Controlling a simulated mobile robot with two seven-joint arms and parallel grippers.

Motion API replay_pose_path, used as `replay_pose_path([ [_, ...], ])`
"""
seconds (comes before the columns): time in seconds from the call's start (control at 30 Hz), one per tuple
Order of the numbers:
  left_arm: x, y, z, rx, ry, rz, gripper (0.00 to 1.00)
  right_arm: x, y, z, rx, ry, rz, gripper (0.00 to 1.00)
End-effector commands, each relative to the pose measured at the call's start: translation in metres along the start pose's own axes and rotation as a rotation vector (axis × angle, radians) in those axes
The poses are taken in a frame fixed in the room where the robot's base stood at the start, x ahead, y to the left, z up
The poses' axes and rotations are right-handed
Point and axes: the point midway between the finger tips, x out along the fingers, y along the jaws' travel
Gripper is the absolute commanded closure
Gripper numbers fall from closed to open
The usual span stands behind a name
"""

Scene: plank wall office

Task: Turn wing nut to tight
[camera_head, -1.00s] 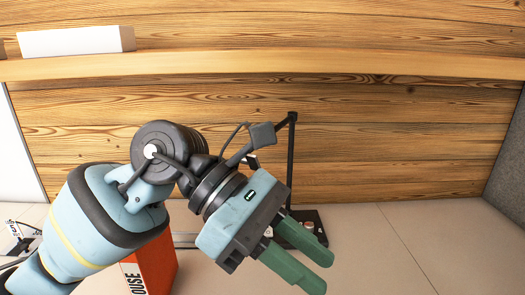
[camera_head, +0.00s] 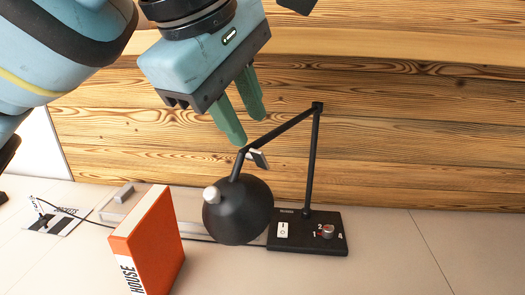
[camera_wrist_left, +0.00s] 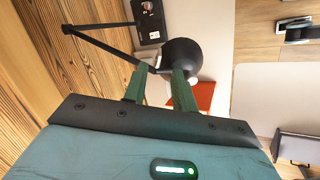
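A black desk lamp (camera_head: 311,160) with a round shade (camera_head: 238,212) stands on the desk. A small grey flat wing nut (camera_head: 257,158) sits at the joint above the shade, tilted. My left gripper (camera_head: 248,130) is open and empty, its two green fingers pointing down just above the wing nut, apart from it in the head view. In the left wrist view the gripper (camera_wrist_left: 160,68) points towards the lamp joint. The shade (camera_wrist_left: 182,58) shows beyond the fingertips, and the wing nut cannot be made out clearly there. My right gripper is not in view.
The lamp's black base (camera_head: 290,243) carries a white switch and a numbered knob (camera_head: 327,231). An orange book (camera_head: 150,243) stands left of the shade. The desk at right is clear.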

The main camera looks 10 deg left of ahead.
Motion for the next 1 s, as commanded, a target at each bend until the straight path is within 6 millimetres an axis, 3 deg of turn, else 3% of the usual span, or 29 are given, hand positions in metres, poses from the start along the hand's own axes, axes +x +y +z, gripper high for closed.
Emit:
replay_pose_path([
  [0.3, 0.047, -0.001, 0.001, 0.001, -0.004, -0.004, 0.73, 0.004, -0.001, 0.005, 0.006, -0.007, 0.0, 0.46],
  [0.5, 0.068, -0.001, 0.001, 0.001, -0.004, -0.003, 0.73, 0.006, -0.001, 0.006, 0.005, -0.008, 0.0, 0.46],
  [0.87, 0.074, -0.001, 0.001, 0.001, -0.003, -0.001, 0.73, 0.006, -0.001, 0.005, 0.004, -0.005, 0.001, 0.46],
  [1.0, 0.074, -0.001, 0.001, 0.001, -0.003, -0.001, 0.87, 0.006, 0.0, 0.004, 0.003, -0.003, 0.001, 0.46],
])
